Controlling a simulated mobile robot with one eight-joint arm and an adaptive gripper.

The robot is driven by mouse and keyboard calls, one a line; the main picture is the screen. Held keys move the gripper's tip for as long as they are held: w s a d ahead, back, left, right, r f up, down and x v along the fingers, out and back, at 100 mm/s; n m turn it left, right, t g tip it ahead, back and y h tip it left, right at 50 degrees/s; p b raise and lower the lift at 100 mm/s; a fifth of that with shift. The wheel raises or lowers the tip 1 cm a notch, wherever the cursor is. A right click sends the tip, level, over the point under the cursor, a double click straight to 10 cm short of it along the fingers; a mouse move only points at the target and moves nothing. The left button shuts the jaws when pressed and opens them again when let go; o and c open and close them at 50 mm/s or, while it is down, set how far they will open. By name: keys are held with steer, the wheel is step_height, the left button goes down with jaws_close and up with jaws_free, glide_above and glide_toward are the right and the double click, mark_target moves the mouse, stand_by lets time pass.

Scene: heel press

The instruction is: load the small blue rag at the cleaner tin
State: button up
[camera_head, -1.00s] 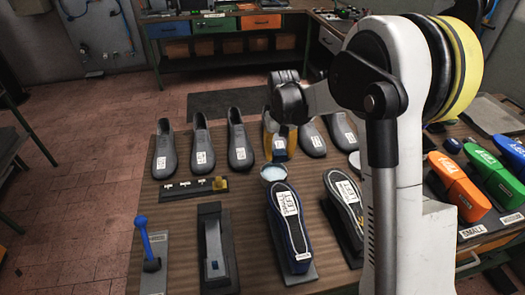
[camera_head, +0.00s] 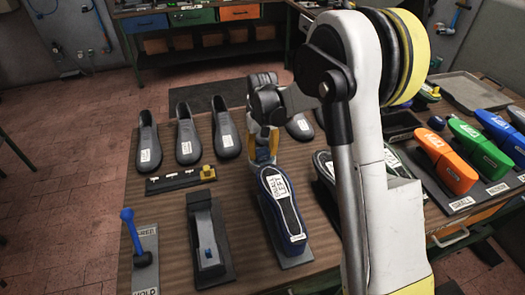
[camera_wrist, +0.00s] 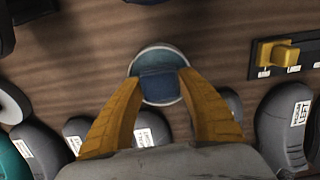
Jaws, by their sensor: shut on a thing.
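My gripper (camera_wrist: 161,80) has yellow fingers closed on the small blue rag (camera_wrist: 159,90), a dark blue square pad in the wrist view. The round cleaner tin (camera_wrist: 158,53) lies directly behind the rag in that view, with its pale rim showing around it. I cannot tell whether the rag touches the tin's contents. In the head view my gripper (camera_head: 263,155) points down just behind the dark blue shoe (camera_head: 283,200). The tin is mostly hidden there by the fingers and the shoe.
Several grey lasts (camera_head: 187,135) stand in a row behind. A dark rack with a yellow block (camera_head: 208,172) lies left of my gripper. A press block (camera_head: 208,235) and blue lever (camera_head: 135,235) are in front left. Orange, green and blue shoe forms stand at right.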

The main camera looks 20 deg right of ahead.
mark_target(262, 151)
steer(key=shift+f+b, duration=0.5)
steer(key=shift+f, duration=0.05)
stand_by(2.0)
steer(key=shift+r, duration=0.1)
steer(key=shift+r+p, duration=2.1)
steer(key=shift+r, duration=1.35)
steer(key=shift+r, duration=0.1)
